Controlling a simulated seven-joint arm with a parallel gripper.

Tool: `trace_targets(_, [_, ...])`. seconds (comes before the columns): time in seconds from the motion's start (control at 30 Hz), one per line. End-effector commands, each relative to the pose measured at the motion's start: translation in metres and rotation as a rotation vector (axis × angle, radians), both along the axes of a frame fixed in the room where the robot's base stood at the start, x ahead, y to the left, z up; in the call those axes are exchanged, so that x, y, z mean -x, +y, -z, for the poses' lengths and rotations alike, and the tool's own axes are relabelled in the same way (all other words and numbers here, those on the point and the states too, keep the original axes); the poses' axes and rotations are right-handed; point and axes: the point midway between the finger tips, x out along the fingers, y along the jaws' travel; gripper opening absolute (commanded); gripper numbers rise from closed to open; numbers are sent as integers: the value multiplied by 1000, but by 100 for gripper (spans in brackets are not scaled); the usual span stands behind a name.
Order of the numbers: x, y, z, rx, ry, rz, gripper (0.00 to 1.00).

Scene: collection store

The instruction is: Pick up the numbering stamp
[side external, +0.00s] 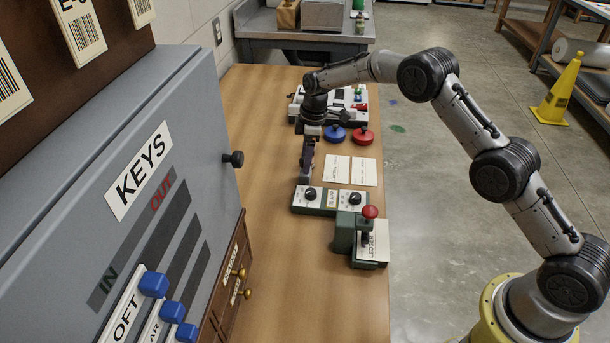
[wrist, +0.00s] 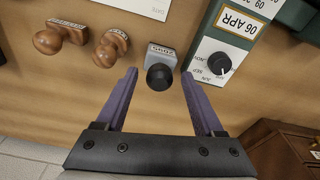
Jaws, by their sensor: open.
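The numbering stamp, by its look a small grey block with a number label and a round black knob (wrist: 160,77), stands on the wooden table in the wrist view. My gripper (wrist: 159,74) is open, with one purple finger on each side of the stamp. The knob sits between the fingertips, nearer the camera than the block. I see a gap on both sides, and no contact shows. In the side view my gripper (side external: 306,177) points down over the table, left of the white cards. I cannot make out the stamp there.
A green date unit with dials (side external: 328,203) sits close by; its dial (wrist: 214,61) is right of the stamp.

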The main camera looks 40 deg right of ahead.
Motion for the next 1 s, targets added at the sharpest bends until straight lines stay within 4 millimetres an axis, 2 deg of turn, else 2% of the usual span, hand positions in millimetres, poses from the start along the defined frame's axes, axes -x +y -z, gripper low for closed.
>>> trace_targets(0.1, [0, 0, 20, -1, 4, 0, 70])
trace_targets(0.23, [-2, 2, 35, 0, 2, 0, 70])
trace_targets(0.57, [-3, 3, 41, 0, 0, 0, 70])
trace_targets(0.9, [-3, 3, 41, -1, 1, 0, 8])
trace_targets(0.93, [-3, 3, 41, -1, 1, 0, 4])
trace_targets(1.0, [-3, 3, 40, 0, -1, 0, 4])
